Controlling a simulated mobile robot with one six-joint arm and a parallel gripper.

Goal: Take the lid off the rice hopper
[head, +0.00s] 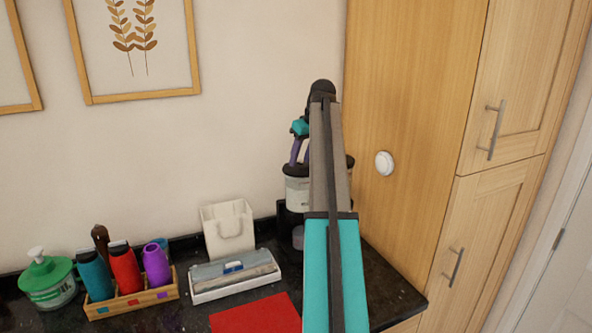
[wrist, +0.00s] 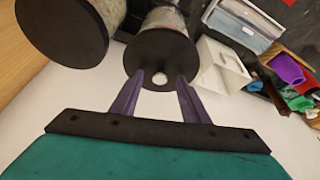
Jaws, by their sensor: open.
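Two hoppers with dark round lids stand side by side at the back of the counter. The left one (head: 296,190) has a pale body; my arm hides most of the other. No label is readable, so I cannot tell which holds rice. In the wrist view one lid (wrist: 160,50) is straight ahead, with a pale round spot, perhaps a knob, near its edge. The other lid (wrist: 62,28) is at upper left. My gripper (head: 298,160), with purple fingers, is open and points down over the left hopper. Its fingertips (wrist: 161,78) flank the pale spot; contact is unclear.
A white holder (head: 228,228), a white box with a grey-blue top (head: 234,274) and a red mat (head: 256,315) lie left of the hoppers. A wooden rack (head: 132,302) holds colourful bottles beside a green pump jar (head: 48,284). A tall wooden cabinet (head: 415,130) bounds the right.

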